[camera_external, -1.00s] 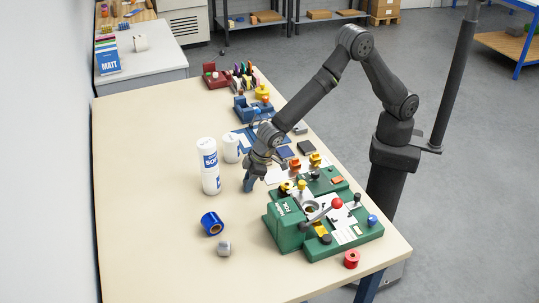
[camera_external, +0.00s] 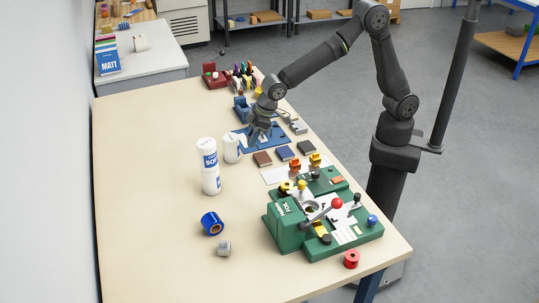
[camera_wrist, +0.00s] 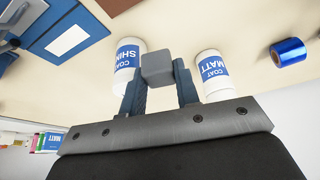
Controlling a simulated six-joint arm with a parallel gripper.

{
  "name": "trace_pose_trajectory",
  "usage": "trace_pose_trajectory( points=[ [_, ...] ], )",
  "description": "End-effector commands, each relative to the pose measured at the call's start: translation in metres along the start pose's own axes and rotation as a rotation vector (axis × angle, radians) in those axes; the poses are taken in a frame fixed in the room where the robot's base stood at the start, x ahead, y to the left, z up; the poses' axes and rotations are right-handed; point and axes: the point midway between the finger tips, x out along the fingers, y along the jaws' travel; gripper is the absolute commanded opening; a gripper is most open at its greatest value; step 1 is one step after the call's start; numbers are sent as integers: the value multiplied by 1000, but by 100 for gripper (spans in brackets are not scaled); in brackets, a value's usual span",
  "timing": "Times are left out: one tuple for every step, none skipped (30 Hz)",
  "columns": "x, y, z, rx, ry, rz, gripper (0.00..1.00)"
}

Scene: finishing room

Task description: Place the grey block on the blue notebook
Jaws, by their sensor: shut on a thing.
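My gripper (camera_external: 258,138) is shut on the grey block (camera_wrist: 157,67). In the wrist view the block sits between the two blue-grey fingertips. In the external view the gripper is above the blue mat (camera_external: 278,135), and the block cannot be made out clearly there. The small blue notebook (camera_external: 285,153) lies flat on the table, to the right of and nearer the camera than the gripper. It is between a brown notebook (camera_external: 262,158) and a dark one (camera_external: 306,147). Its top looks bare.
Two white cans, a stacked-looking tall one (camera_external: 210,166) and a shorter one (camera_external: 232,148), stand left of the gripper. A green machine (camera_external: 315,215) with a red-knobbed lever is in front. Blue tape (camera_external: 212,223) and a grey cylinder (camera_external: 224,248) lie front left. The table's left side is clear.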

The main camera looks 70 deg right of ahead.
Motion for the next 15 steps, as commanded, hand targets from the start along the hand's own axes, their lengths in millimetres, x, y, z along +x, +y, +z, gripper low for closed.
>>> trace_pose_trajectory(
  points=[
    [-5, 10, 3, 1, -1, -1, 0],
    [-8, 15, 6, -3, -3, -2, 0],
    [-13, 24, 11, -10, -5, -4, 0],
    [-16, 32, 16, -15, -8, -7, 0],
    [-20, 40, 21, -23, -10, -10, 0],
    [-26, 51, 30, -32, -14, -15, 0],
    [-31, 60, 37, -41, -16, -18, 0],
    [-36, 69, 45, -50, -18, -23, 0],
    [-43, 81, 56, -63, -20, -29, 0],
    [-47, 90, 65, -73, -21, -33, 0],
    [-52, 97, 74, -81, -21, -38, 0],
    [-58, 107, 86, -94, -21, -44, 0],
    [-63, 114, 94, -103, -21, -48, 0],
    [-67, 120, 103, -113, -19, -52, 0],
    [-72, 127, 113, -124, -17, -57, 0]
  ],
)
